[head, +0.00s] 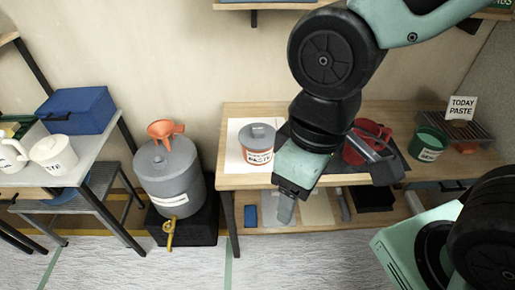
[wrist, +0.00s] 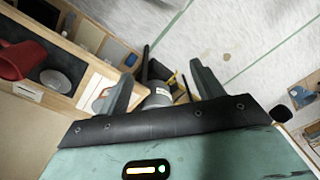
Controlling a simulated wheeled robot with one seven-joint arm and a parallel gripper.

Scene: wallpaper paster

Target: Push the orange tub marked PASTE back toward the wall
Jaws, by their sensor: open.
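The orange tub marked PASTE (head: 258,157) stands upright with a grey lid on a white sheet at the left of the wooden bench in the head view. My gripper (head: 285,208) is to the right of the tub and nearer the camera, pointing down by the bench's front edge. In the wrist view my gripper (wrist: 160,84) has its two fingers wide apart with nothing held between them. A small orange-and-white patch beside the left finger may be the tub, mostly hidden. I see no contact with the tub.
A red can (head: 366,142) on a dark mat and a green pot (head: 428,143) stand to the right on the bench. A grey drum (head: 170,175) with an orange funnel (head: 165,131) and yellow tap stands left of the bench. The wall is behind.

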